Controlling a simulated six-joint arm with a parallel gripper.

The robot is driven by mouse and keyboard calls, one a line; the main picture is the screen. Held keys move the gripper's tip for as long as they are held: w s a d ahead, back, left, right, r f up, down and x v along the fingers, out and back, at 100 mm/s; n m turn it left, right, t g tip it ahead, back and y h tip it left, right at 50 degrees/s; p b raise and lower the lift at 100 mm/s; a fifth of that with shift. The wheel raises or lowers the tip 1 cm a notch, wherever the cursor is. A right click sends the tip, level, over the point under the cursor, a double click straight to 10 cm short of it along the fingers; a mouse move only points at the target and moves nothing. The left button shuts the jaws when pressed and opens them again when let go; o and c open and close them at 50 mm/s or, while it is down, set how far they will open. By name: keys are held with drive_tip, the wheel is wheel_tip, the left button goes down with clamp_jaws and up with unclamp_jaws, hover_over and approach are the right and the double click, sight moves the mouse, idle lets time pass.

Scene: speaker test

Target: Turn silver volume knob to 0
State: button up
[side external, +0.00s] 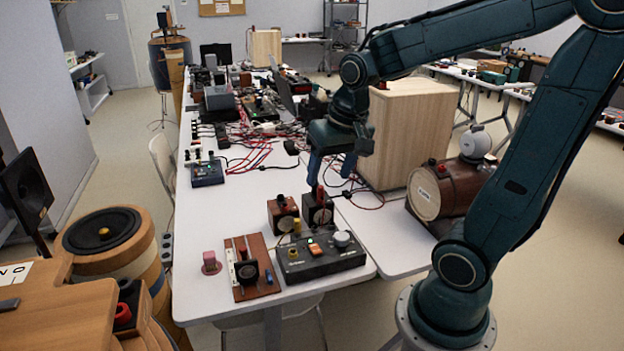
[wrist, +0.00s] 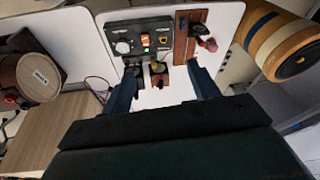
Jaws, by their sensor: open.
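The silver volume knob (side external: 342,239) sits at the right end of the top of a dark control box (side external: 322,262) on the near part of the white table. The box also has an orange lit switch (side external: 314,246). My gripper (side external: 331,178) is above the table behind the box, over two small wooden cubes. In the wrist view my gripper's fingers (wrist: 161,84) are spread apart, the knob lying beyond them. It is apart from the knob and holds nothing.
Two wooden cubes with knobs (side external: 283,215) stand behind the box. A wooden board with parts (side external: 251,267) and a pink piece (side external: 210,263) lie to its left. A large pale wooden box (side external: 412,132), a brown barrel (side external: 442,190) and red cables (side external: 262,150) are farther back.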

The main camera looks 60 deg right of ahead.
drive_tip(key=w+d+f+m+g, duration=0.25)
drive_tip(key=d+f+m, duration=0.25)
drive_tip(key=d+f, duration=0.25)
drive_tip(key=m+y, duration=0.1)
drive_tip(key=m, duration=0.3)
hover_over(342, 235)
wheel_tip(342, 235, down, 7)
drive_tip(key=shift+a+r+g, duration=0.1)
drive_tip(key=shift+r+g, duration=0.1)
drive_tip(key=shift+g, duration=0.05)
drive_tip(key=shift+f, duration=0.1)
drive_tip(key=shift+f, duration=6.8)
drive_tip(key=c, duration=1)
drive_tip(key=shift+o, duration=0.2)
